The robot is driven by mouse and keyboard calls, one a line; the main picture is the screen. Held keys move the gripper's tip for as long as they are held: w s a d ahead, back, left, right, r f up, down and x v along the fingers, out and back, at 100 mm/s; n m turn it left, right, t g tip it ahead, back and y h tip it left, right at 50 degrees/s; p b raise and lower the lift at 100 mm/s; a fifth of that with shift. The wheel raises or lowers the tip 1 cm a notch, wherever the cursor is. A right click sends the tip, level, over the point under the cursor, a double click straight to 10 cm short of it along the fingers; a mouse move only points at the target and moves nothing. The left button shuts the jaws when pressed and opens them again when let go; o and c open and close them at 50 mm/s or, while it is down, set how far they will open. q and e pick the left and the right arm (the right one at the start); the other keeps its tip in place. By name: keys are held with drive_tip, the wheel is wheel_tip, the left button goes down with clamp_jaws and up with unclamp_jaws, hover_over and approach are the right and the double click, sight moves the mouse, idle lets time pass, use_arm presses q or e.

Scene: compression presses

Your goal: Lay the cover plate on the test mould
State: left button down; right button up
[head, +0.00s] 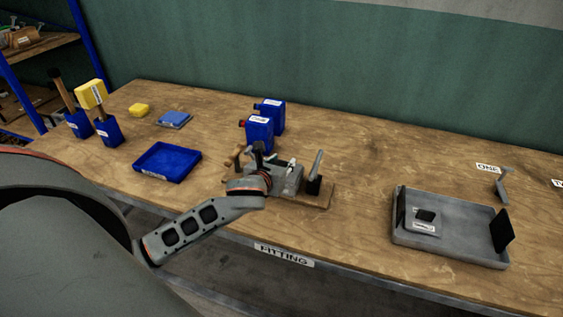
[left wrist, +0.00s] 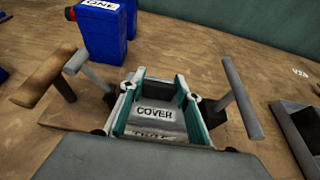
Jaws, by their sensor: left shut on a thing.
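My left gripper (left wrist: 160,102) is shut on the cover plate (left wrist: 155,102), a grey plate labelled COVER, with a teal-padded finger on each side. Just below the plate a second label, partly hidden and seeming to read TEST, shows on the test mould (left wrist: 152,134). I cannot tell whether plate and mould touch. In the head view my left gripper (head: 264,172) is over the press on the wooden board (head: 318,200); plate and mould cannot be made out there. My right gripper is in neither view.
Press levers stand on both sides of the gripper: a wooden-handled one (left wrist: 45,78) left, a metal one (left wrist: 242,98) right. Blue canisters (head: 258,135) stand behind. A blue tray (head: 165,176) is left, a grey tray (head: 462,254) right. Bare bench lies between press and grey tray.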

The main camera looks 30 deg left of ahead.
use_arm(q)
drive_tip(key=c, duration=1.5)
unclamp_jaws()
drive_tip(key=shift+o, duration=0.2)
drive_tip(key=shift+r, duration=0.15)
drive_tip(key=v, duration=1.2)
